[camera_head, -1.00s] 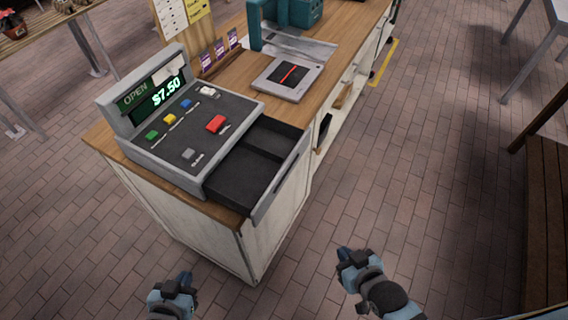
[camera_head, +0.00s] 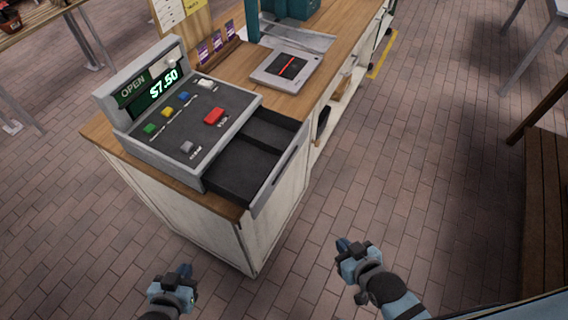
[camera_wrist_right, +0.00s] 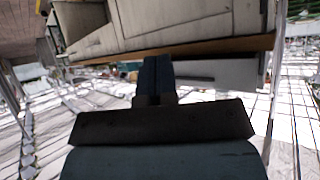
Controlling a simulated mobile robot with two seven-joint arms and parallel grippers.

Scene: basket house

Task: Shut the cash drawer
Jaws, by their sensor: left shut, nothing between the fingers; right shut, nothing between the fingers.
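The grey cash register (camera_head: 200,115) stands on the near end of the wooden counter, its display lit with "OPEN" and "$7.50". Its cash drawer (camera_head: 279,182) sticks out to the right, open, with dark empty compartments. My left gripper (camera_head: 184,270) is shut and empty, low in front of the counter's near end. My right gripper (camera_head: 343,244) is shut and empty, to the right of and below the drawer, apart from it. In the right wrist view the shut fingers (camera_wrist_right: 157,75) point towards the pale counter side, under a wooden edge.
The wooden counter (camera_head: 240,68) runs away to the upper right, with a card reader (camera_head: 287,68) on it behind the register. A wooden bench (camera_head: 547,205) stands at the right edge. The brick floor (camera_head: 420,170) between counter and bench is clear.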

